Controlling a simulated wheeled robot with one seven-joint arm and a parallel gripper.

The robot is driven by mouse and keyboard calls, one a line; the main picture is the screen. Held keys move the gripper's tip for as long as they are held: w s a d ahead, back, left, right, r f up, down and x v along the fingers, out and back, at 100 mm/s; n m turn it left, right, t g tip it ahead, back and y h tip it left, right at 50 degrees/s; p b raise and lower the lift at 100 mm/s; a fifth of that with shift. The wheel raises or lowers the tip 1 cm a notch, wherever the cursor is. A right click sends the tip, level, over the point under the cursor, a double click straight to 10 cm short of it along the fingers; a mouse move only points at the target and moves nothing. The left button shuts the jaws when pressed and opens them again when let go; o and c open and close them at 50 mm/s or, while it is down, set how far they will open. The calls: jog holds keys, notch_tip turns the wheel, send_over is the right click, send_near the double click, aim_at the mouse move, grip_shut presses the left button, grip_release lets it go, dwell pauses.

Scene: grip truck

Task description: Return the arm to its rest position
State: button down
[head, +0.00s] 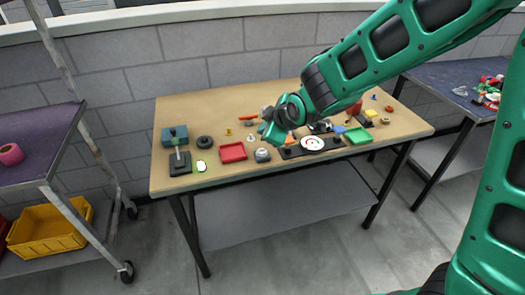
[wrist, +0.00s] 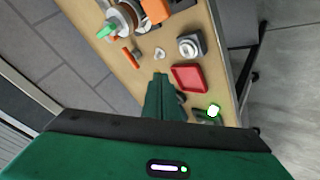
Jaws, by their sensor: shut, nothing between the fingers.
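My green arm reaches in from the upper right in the head view and hangs over the middle of the wooden table (head: 210,183). My gripper (head: 268,135) is above the tabletop, just right of a red tray (head: 233,152). In the wrist view my gripper (wrist: 160,78) has its green fingers together, with nothing seen between them. The red tray (wrist: 189,79) lies just right of the fingers there. The arm hides part of the table's back right. I cannot tell whether the fingers touch anything.
A black plate with a white disc (head: 312,144), a green tray (head: 358,136), a grey block (head: 262,155) and a blue box (head: 174,136) stand on the table. A cart (head: 35,160) is at left, another table (head: 450,85) at right. Open floor lies in front.

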dwell(0.4)
jog(key=s+d+r+m+g+h, duration=0.1)
jog(key=s+d+m+h, duration=0.15)
jog(key=d, duration=0.65)
jog(key=s+d+r+m+g+h, duration=0.1)
jog(key=s+d+m, duration=0.25)
jog(key=d, duration=0.55)
jog(key=s+d+r+m+g+h, duration=0.1)
jog(key=s+d+m, duration=0.2)
jog(key=d, duration=0.6)
jog(key=s+d+m+g, duration=0.1)
jog(key=s+d+m, duration=0.3)
jog(key=s, duration=0.4)
jog(key=s+d+r+m+g, duration=0.1)
jog(key=s+d+m, duration=0.3)
jog(key=s, duration=0.5)
jog(key=s+d+m+g, duration=0.3)
jog(key=s+d+m, duration=0.1)
jog(key=s, duration=0.5)
jog(key=shift+d+r, duration=0.15)
jog(key=shift+r, duration=0.05)
jog(key=shift+w+f, duration=0.25)
jog(key=shift+w, duration=0.4)
